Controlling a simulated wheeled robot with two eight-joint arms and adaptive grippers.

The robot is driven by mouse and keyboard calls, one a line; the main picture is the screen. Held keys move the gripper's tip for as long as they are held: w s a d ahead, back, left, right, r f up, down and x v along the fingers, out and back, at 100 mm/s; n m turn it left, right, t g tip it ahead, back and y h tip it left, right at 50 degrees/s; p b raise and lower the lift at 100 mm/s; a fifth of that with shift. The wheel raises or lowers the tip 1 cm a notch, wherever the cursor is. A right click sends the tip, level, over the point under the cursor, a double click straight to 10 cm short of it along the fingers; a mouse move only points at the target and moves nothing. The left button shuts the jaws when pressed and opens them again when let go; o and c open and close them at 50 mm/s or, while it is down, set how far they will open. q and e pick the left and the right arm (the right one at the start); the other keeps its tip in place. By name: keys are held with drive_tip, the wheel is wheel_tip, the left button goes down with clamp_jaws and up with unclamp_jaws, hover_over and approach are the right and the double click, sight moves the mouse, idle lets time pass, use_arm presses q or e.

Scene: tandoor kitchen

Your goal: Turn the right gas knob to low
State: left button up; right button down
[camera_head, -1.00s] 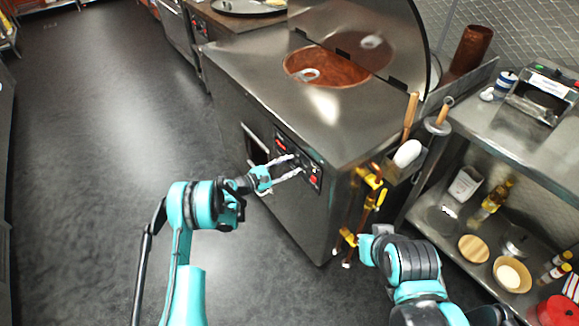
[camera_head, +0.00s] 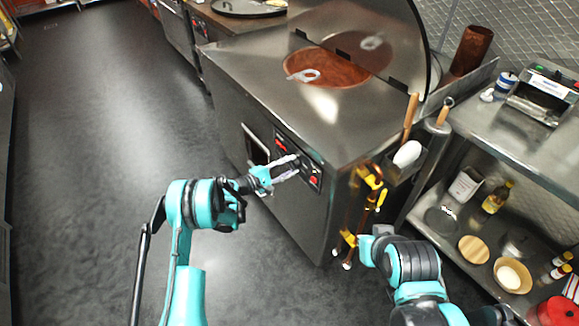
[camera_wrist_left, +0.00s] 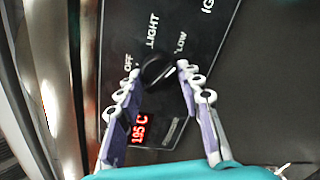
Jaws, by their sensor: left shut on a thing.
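The control panel (camera_head: 297,160) is a black plate on the front of the steel tandoor. In the left wrist view a round black knob (camera_wrist_left: 157,68) with a pale pointer mark sits on this panel (camera_wrist_left: 190,90), near the words OFF, LIGHT and LOW. The pointer's exact setting is hard to read. My left gripper (camera_head: 297,163) is at the panel. In the left wrist view its fingers (camera_wrist_left: 160,72) are shut on the knob, one on each side. My right arm's end (camera_head: 368,248) is low by the yellow-handled pipes, and its fingers cannot be made out.
The tandoor top (camera_head: 270,75) has a copper-coloured opening and a raised lid. Yellow gas valves (camera_head: 370,178) on pipes stand at its right corner. A steel shelf unit (camera_head: 480,135) with bottles and bowls is at the right. The floor (camera_head: 90,150) at the left is clear.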

idle(0.3)
use_arm(q)
drive_tip(key=o, duration=1.2)
drive_tip(key=shift+c, duration=0.2)
drive_tip(key=f+v, duration=0.1)
drive_tip(key=v, duration=1.1)
drive_tip(key=shift+r, duration=0.45)
